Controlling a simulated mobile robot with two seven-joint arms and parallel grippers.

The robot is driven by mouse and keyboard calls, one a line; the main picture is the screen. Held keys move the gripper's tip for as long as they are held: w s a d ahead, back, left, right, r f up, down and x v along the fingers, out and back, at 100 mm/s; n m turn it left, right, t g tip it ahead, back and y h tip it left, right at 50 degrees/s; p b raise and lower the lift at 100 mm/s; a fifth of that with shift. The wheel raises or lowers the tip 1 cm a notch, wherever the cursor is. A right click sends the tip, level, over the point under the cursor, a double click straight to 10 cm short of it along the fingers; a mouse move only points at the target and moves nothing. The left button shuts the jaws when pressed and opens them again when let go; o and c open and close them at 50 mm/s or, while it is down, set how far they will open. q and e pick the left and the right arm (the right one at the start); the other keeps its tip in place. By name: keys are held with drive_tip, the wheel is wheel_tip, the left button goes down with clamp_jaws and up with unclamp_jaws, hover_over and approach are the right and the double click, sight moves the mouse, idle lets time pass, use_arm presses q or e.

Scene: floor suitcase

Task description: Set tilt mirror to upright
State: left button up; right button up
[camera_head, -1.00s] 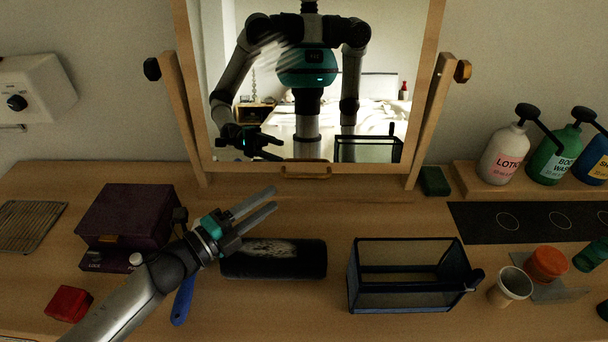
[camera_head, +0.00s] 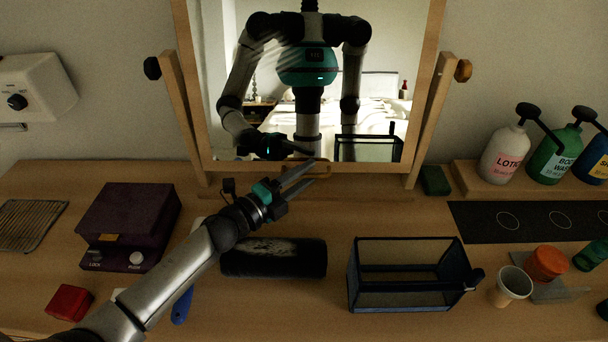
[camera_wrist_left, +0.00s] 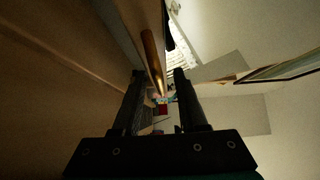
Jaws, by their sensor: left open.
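The tilt mirror (camera_head: 391,90) has a light wooden frame and hangs between two wooden posts, with a dark knob at the left pivot and a tan one at the right. Its top is out of view, and I cannot tell its exact tilt. A small handle sits at the middle of its bottom rail, partly behind my left gripper (camera_head: 310,173). That gripper is open, its fingers pointing right at the bottom rail. In the left wrist view a brass-coloured bar, likely the handle (camera_wrist_left: 151,58), lies between the open fingers (camera_wrist_left: 158,73). My right gripper is not seen directly.
Below the arm lie a dark cylinder (camera_head: 275,259) and a blue-handled item (camera_head: 182,305). A purple lock box (camera_head: 128,222) stands left, a clear dark-edged box (camera_head: 408,275) right. Pump bottles (camera_head: 503,157), cups (camera_head: 513,286) and a green block (camera_head: 435,181) are further right.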

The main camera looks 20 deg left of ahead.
use_arm(q)
clamp_jaws()
idle(0.3)
idle(1.1)
